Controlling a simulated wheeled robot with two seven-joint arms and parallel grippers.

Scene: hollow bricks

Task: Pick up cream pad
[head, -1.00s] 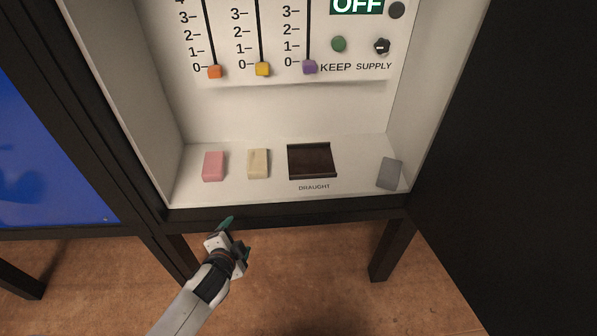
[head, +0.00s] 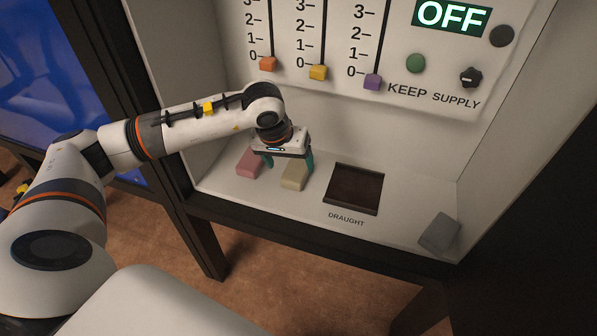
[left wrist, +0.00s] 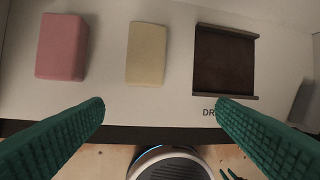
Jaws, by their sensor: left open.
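The cream pad (head: 294,175) is a small pale block on the white shelf of the cabinet, between a pink block and a dark recess. It also shows whole in the left wrist view (left wrist: 146,53), at the top and left of the centre. My left gripper (head: 288,165) points down over the shelf at the cream pad, its green fingers apart. In the head view it covers the pad's upper end. In the left wrist view the open fingers (left wrist: 160,104) show below the pad in the picture, with nothing between them. My right gripper is not clearly visible.
The pink block (head: 250,162) lies close on the left of the pad. The dark DRAUGHT tray (head: 353,188) is on its right, and a grey block (head: 439,232) is farther right. Slider knobs, with an orange one (head: 268,64), stick out from the panel above. Side walls bound the shelf.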

